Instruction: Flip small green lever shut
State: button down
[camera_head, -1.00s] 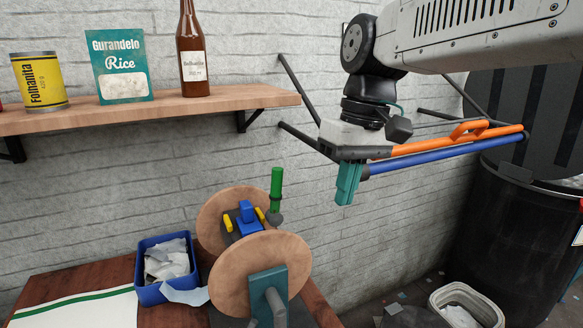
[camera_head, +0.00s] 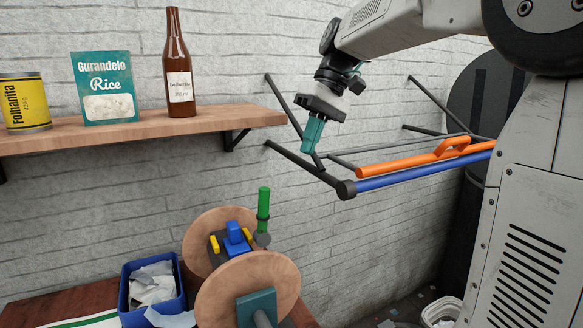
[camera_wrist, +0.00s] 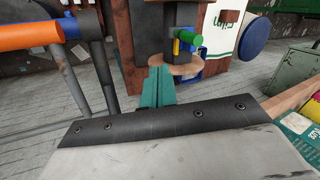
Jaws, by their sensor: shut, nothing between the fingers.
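The small green lever (camera_head: 263,208) stands upright on a grey pivot at the right side of a device with two round wooden discs (camera_head: 240,295). Its green handle also shows in the wrist view (camera_wrist: 187,38), just beyond my fingertips. My gripper (camera_head: 309,148), with teal fingers, is shut and empty. It hangs above and to the right of the lever, clear of it. In the wrist view the shut fingers (camera_wrist: 157,88) point toward the device. Blue and yellow parts (camera_head: 234,236) sit between the discs, to the left of the lever.
A wall shelf (camera_head: 150,128) with a tin, a rice box and a bottle (camera_head: 180,70) is at the upper left. A wall rack with orange and blue bars (camera_head: 420,178) lies right of my gripper. A blue bin (camera_head: 130,312) with papers stands left of the discs.

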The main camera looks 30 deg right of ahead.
aim_at(264, 213)
jog(key=s+a+f, duration=0.1)
jog(key=a+f, duration=0.6)
jog(key=f, duration=0.1)
jog(key=shift+s+a, duration=0.25)
jog(key=shift+a, duration=0.1)
jog(key=shift+a, duration=0.1)
